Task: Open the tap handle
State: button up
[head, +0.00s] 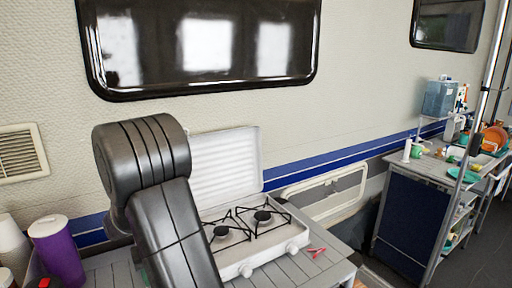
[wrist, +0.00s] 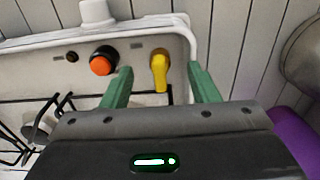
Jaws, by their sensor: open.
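A yellow tap handle (wrist: 160,72) sits on the white stove's panel in the wrist view, pointing down the picture. I cannot make it out in the head view. My gripper (wrist: 160,68) is open, with its two green fingers apart. In the picture, the fingertips lie to the left and right of the yellow handle, and the gap between them frames it. I see no contact with it, and the depth between them is hard to tell. In the head view my arm covers part of the stove and the gripper is hidden.
An orange knob (wrist: 103,61) sits left of the handle, close to the left finger. The white stove (head: 235,268) has black burner grates and a raised lid (head: 225,165). A purple container (head: 57,252) stands at left. A red item (head: 316,252) lies right of the stove.

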jog(key=shift+r+p, duration=2.6)
jog(key=shift+r, duration=1)
jog(key=shift+f, duration=0.15)
notch_tip(320, 180, down, 7)
jog(key=b, duration=0.5)
jog(key=shift+f, duration=0.1)
jog(key=shift+r, duration=0.3)
